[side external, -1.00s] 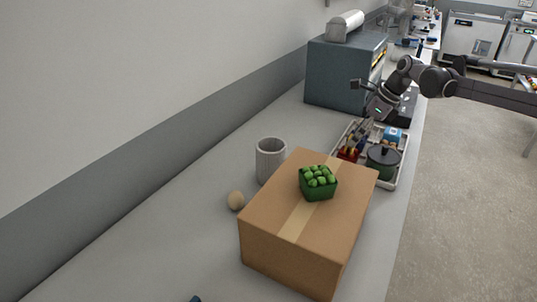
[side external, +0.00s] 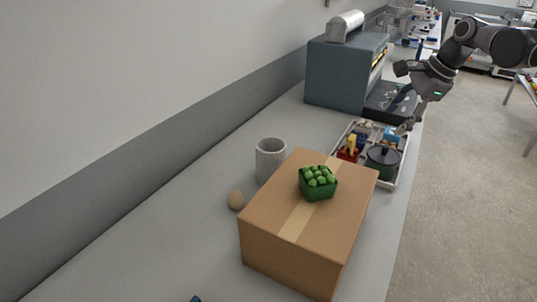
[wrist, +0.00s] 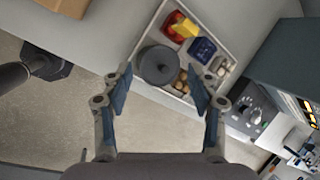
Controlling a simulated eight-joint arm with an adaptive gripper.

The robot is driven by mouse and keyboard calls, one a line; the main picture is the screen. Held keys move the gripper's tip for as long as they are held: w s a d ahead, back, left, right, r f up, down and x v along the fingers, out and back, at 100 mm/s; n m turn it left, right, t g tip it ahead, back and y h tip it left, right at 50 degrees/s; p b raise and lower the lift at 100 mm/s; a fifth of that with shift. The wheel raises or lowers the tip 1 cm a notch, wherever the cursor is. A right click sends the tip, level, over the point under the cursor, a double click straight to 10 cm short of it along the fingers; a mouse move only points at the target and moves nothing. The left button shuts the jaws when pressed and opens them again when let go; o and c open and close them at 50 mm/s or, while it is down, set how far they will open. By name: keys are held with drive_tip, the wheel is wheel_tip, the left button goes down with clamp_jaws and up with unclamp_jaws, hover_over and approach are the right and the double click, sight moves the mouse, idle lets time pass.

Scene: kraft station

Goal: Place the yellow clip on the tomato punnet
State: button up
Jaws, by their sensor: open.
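The tomato punnet (side external: 318,183) is a dark green tub of round green tomatoes, standing on a cardboard box. A yellow piece (side external: 352,142), probably the clip, sits upright against a red object (side external: 347,155) in the tray. In the wrist view the yellow piece (wrist: 185,27) rests on the red object (wrist: 172,30), near the top.
The grey tray (side external: 398,180) also holds a dark lidded pot (side external: 383,160), a blue box (side external: 391,134) and small brown round items (wrist: 181,81). The cardboard box (side external: 290,262), a ribbed grey cup (side external: 270,160) and a brown ball (side external: 236,200) stand nearer. A grey-blue oven (side external: 335,75) stands behind.

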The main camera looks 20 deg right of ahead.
drive_tip(key=s+d+f+n+t+h, duration=0.1)
drive_tip(key=s+f+n, duration=0.4)
drive_tip(key=s+n, duration=0.5)
drive_tip(key=s+f+n+t+h, duration=0.1)
drive_tip(key=s+f+n+t, duration=0.1)
drive_tip(key=s+f+n, duration=0.3)
drive_tip(key=s+n, duration=0.4)
drive_tip(key=s, duration=0.5)
drive_tip(key=shift+s+d+n, duration=0.35)
drive_tip(key=shift+n, duration=0.05)
